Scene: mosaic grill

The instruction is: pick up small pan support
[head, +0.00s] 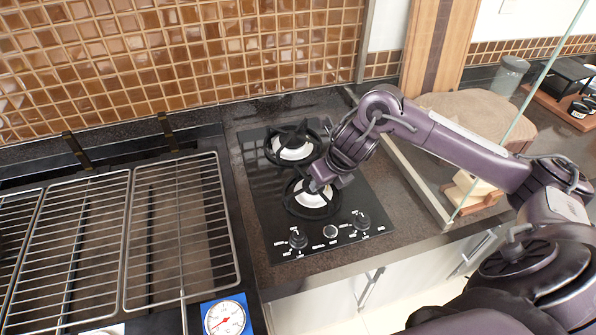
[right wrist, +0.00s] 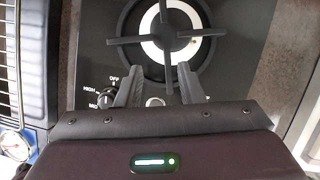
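The small pan support (right wrist: 128,41) is a black ring with crossing bars over the white front burner, seen from above in the right wrist view. In the head view the front pan support (head: 288,205) is partly hidden by my right gripper (head: 316,185). In the right wrist view my right gripper (right wrist: 160,70) is open. Its two fingers are spread on either side of the support's near bar, at the near edge of the ring. I cannot tell whether they touch it. My left gripper is not in view.
A second pan support (head: 270,148) sits on the back burner. Control knobs (head: 298,238) stand at the cooktop's front. A grill with wire grates (head: 175,225) and a gauge (head: 226,317) is at left. A glass panel (head: 520,115) rises at right.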

